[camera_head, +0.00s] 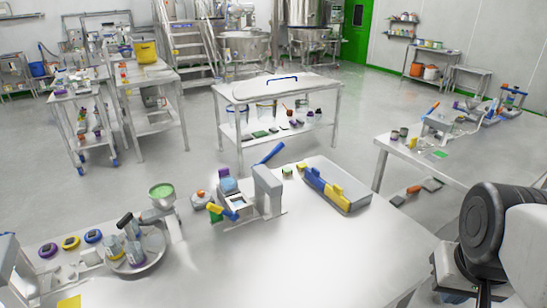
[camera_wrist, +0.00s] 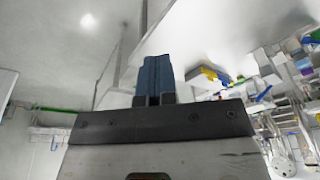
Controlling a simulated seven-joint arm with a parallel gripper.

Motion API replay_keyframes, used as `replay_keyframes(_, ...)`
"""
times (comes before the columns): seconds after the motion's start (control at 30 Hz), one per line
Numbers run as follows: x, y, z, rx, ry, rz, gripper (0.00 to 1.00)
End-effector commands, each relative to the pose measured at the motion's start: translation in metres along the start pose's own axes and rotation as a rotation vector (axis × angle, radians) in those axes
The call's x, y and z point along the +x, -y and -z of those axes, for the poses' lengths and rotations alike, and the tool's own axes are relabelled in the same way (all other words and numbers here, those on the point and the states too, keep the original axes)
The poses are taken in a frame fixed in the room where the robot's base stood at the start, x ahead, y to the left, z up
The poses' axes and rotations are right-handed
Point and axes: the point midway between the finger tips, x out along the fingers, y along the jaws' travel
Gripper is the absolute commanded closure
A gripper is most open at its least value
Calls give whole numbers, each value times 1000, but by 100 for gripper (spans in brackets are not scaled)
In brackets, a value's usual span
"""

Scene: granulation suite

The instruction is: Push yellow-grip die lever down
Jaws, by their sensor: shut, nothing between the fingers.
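A small bench press (camera_head: 266,190) with a grey upright stands mid-table in the head view. A short yellow grip (camera_head: 215,209) sticks out low on its left side, next to a blue part. A long blue handle (camera_head: 270,153) slants up from its top. My gripper (camera_wrist: 154,82) shows in the wrist view with its dark blue fingers together and empty. The fingers are clear of the press. In the head view my arm is at the lower right, well away from the press, and the fingertips cannot be made out. The yellow grip is not clear in the wrist view.
A grey tray with blue and yellow blocks (camera_head: 335,186) lies right of the press; it also shows in the wrist view (camera_wrist: 215,75). A green-topped device (camera_head: 161,192) and a round scale pan (camera_head: 135,250) stand to the left. The front middle of the table is clear.

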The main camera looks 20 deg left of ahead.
Motion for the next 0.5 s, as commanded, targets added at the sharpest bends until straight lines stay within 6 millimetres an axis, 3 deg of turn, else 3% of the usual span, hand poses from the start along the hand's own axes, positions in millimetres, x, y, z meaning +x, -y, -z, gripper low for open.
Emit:
replay_keyframes(0.27, -2, 18, 31, -57, 4, 35, 100)
replay_keyframes(0.5, -1, 56, 83, -157, 9, 97, 100)
